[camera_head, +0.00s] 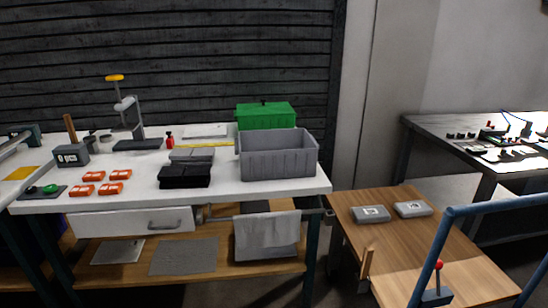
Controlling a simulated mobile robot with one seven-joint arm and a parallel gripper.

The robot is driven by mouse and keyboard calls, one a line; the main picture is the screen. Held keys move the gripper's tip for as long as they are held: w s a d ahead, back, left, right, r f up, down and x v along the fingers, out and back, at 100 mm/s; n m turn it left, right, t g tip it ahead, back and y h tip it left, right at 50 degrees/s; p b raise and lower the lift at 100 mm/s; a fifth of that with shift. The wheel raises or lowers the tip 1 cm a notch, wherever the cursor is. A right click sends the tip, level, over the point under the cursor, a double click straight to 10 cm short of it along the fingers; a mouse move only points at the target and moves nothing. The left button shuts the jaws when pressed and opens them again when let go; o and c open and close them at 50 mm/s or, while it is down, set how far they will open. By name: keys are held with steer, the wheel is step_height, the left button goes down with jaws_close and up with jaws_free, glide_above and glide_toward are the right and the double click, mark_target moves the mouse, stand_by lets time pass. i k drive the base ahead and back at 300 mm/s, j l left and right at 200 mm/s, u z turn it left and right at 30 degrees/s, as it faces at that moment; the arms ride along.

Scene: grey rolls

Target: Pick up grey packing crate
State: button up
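The grey packing crate (284,164) is an open-topped box with ribbed walls. It stands upright near the right end of the white workbench (225,195), close to the bench's front right corner. Its inside is only partly visible, and I cannot tell whether anything lies in it. My gripper is not in view.
A green lidded box (265,116) stands just behind the crate. Black trays (184,176) and grey ones sit to its left, with orange packs (93,176) farther left. A lower wooden table (385,240) stands right, with a blue rail (440,245) in front.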

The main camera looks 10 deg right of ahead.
mark_target(285, 153)
steer(key=i+j+z, duration=0.15)
steer(key=z, duration=0.5)
steer(key=i+j+z, duration=0.15)
steer(key=j, duration=0.15)
steer(key=i+j+z, duration=0.15)
steer(key=j, duration=0.15)
steer(key=i+j+z, duration=0.2)
steer(key=k+j, duration=0.05)
steer(key=j, duration=0.05)
